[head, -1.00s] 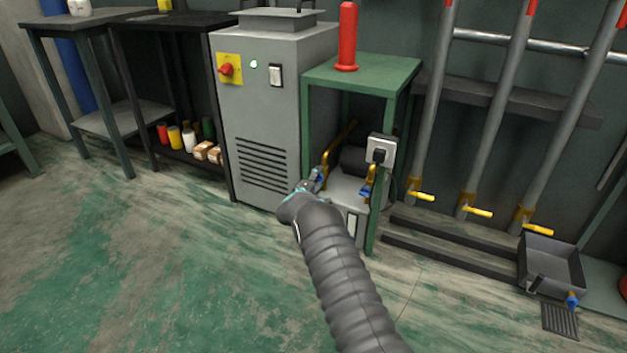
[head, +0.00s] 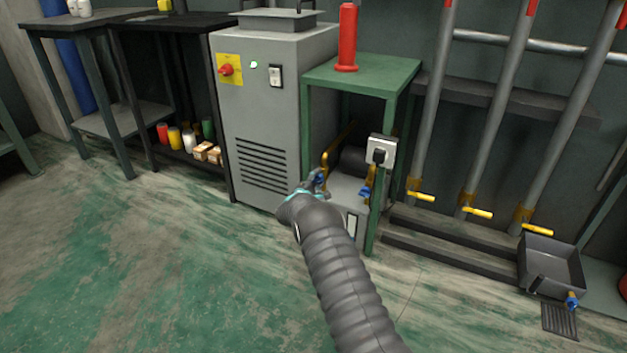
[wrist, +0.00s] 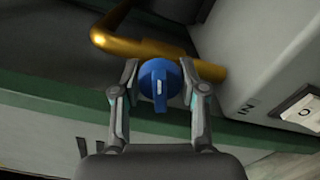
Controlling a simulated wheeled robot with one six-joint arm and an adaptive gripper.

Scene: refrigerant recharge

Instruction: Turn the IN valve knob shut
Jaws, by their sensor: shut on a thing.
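The blue IN valve knob (wrist: 159,84) sits at the end of a brass pipe (wrist: 140,46) in the wrist view, with "IN" lettered on the grey unit beside it. A pale mark on its face stands upright, and its handle tab points down in that view. My gripper (wrist: 160,80) has one finger on each side of the knob and is shut on it. In the head view my gripper (head: 318,180) is at the left front of the green stand, and the knob is largely hidden by it. A second blue knob (head: 365,193) is to the right on another brass pipe.
The green stand (head: 365,72) holds a red cylinder (head: 347,38) on top and a grey unit below. A socket box (head: 381,149) is on its right leg. A grey cabinet (head: 262,110) stands close on the left. The floor in front is clear.

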